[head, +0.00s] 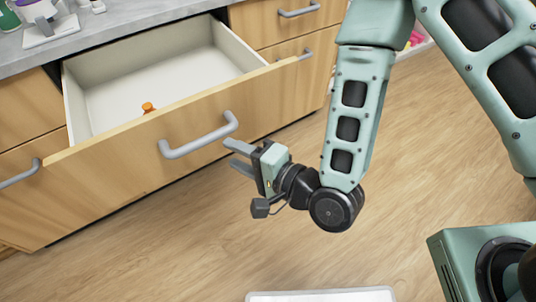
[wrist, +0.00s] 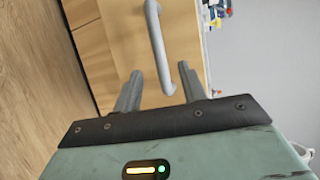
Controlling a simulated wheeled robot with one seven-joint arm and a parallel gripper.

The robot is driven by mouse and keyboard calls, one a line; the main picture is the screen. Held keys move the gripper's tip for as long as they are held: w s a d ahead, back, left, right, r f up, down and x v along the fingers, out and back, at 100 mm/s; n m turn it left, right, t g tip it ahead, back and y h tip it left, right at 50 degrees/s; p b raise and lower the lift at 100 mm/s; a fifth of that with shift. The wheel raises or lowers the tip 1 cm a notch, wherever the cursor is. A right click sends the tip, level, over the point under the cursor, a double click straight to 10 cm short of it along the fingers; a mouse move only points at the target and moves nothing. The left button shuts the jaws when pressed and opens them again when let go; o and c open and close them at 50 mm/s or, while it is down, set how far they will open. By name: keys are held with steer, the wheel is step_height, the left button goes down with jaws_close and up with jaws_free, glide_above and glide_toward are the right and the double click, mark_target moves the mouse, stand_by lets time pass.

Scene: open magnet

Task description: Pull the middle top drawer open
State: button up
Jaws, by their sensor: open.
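The middle top drawer (head: 190,150) has a light wood front and stands well out from the cabinet, its white inside showing. Its grey bar handle (head: 200,138) is on the front. My gripper (head: 232,154) is open and empty just right of and below the handle, apart from it in the head view. In the wrist view the handle (wrist: 158,45) runs upward, its lower end between the open fingertips (wrist: 160,74). I cannot tell from the wrist view whether a finger touches it. An orange-topped item (head: 148,107) shows inside the drawer, partly hidden by its front.
The grey countertop (head: 100,38) with small items lies above the drawer. Closed drawers with grey handles stand at the right (head: 298,10) and left (head: 20,174). A white-edged object (head: 320,295) is on the floor at the bottom.

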steer(key=p+v, duration=0.6)
steer(key=v, duration=0.1)
steer(key=shift+s, duration=0.15)
steer(key=shift+a, duration=0.1)
stand_by(0.5)
